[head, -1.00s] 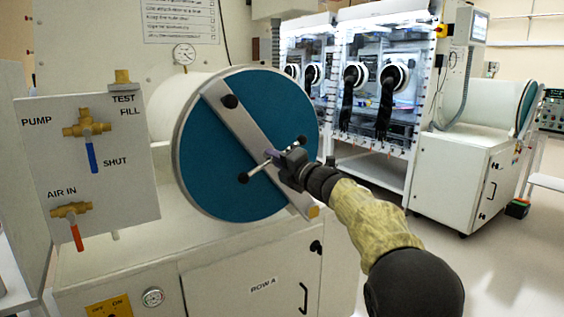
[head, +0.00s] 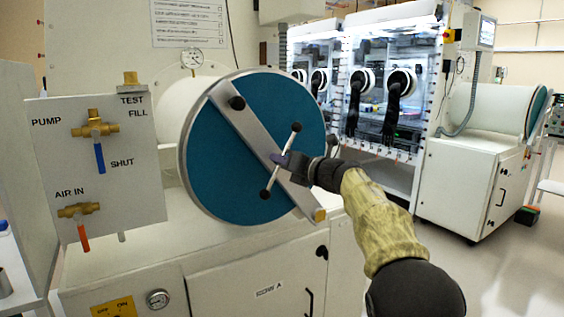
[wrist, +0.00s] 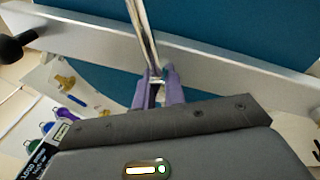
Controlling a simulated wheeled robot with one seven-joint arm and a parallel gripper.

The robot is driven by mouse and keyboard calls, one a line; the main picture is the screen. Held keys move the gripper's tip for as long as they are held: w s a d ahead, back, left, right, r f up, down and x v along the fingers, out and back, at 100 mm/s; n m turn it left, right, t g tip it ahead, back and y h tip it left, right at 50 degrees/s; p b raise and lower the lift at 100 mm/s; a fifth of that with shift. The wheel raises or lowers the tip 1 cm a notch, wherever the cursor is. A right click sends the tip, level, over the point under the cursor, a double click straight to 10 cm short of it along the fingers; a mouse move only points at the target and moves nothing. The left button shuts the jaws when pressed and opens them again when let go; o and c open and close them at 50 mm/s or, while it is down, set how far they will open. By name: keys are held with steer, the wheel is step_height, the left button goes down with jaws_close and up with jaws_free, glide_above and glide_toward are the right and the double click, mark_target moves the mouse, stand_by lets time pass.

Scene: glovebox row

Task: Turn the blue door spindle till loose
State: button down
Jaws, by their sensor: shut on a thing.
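The round blue door (head: 225,150) closes the end of a white chamber, with a metal bar (head: 262,145) slanting across it. The spindle's T-handle (head: 270,178) is a thin metal rod with black ball ends, standing out at the middle of the bar. My gripper (head: 284,160) is at the middle of this rod. In the wrist view its purple fingertips (wrist: 158,88) are shut on the spindle handle (wrist: 143,35), in front of the bar (wrist: 215,58). The spindle's thread is hidden.
A valve panel (head: 140,180) with a blue lever (head: 99,158) and a red lever (head: 83,237) stands left of the door. A lit glovebox (head: 385,85) with black gloves is behind. Open floor lies at the right.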

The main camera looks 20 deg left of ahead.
steer(key=shift+f, duration=0.35)
steer(key=c, duration=1.5)
jaws_free()
steer(key=shift+a+r, duration=0.1)
steer(key=shift+c, duration=0.2)
steer(key=shift+r, duration=0.1)
steer(key=b+v, duration=0.2)
steer(key=v, duration=1.5)
steer(key=shift+d, duration=0.25)
steer(key=shift+s, duration=0.1)
